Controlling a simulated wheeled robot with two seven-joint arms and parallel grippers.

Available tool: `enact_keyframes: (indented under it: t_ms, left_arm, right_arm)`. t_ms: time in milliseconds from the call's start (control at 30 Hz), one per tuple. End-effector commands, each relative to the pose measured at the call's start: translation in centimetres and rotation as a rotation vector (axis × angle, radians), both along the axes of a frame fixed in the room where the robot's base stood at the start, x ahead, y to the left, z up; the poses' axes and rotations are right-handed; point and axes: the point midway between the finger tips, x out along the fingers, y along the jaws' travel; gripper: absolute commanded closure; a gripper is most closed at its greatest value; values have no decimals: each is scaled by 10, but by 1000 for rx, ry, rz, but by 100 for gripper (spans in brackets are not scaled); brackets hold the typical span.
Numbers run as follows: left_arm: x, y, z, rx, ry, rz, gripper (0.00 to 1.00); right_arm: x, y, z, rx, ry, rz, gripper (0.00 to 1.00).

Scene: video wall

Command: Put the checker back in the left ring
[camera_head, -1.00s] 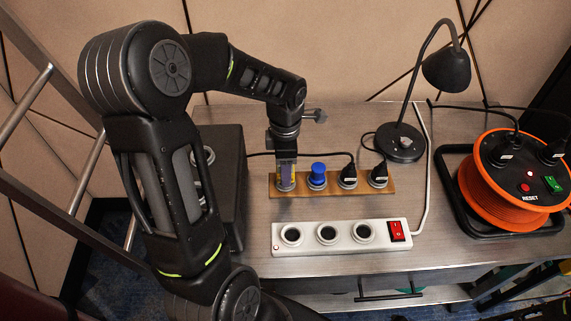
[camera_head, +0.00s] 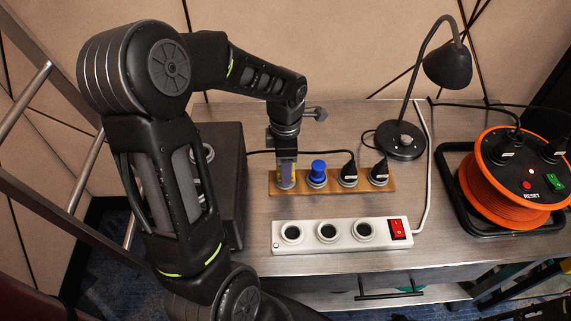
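The checker (camera_head: 287,176), a small upright piece with yellowish and violet parts, stands at the left ring at the left end of the wooden board (camera_head: 330,188). Its lower end is at the ring, and my gripper hides much of its upper part. My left gripper (camera_head: 286,166) points straight down over the checker, with its fingertips at the checker's body. From this angle I cannot see whether the fingers press on it or stand slightly apart. My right gripper is out of view.
A blue plug (camera_head: 318,172) stands in the ring to the right, close to my gripper. Two black plugs with cords (camera_head: 348,174) fill the other rings. A white power strip (camera_head: 341,234) lies in front. A black lamp (camera_head: 404,142) and orange cable reel (camera_head: 510,190) stand right.

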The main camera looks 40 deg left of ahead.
Motion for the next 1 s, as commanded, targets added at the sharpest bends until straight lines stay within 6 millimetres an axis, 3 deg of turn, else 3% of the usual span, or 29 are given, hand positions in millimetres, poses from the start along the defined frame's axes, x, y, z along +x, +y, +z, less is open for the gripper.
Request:
enact_keyframes:
  t_ms: [1000]
  left_arm:
    - [0,0,-4,0,0,0,100]
  right_arm:
    - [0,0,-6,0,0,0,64]
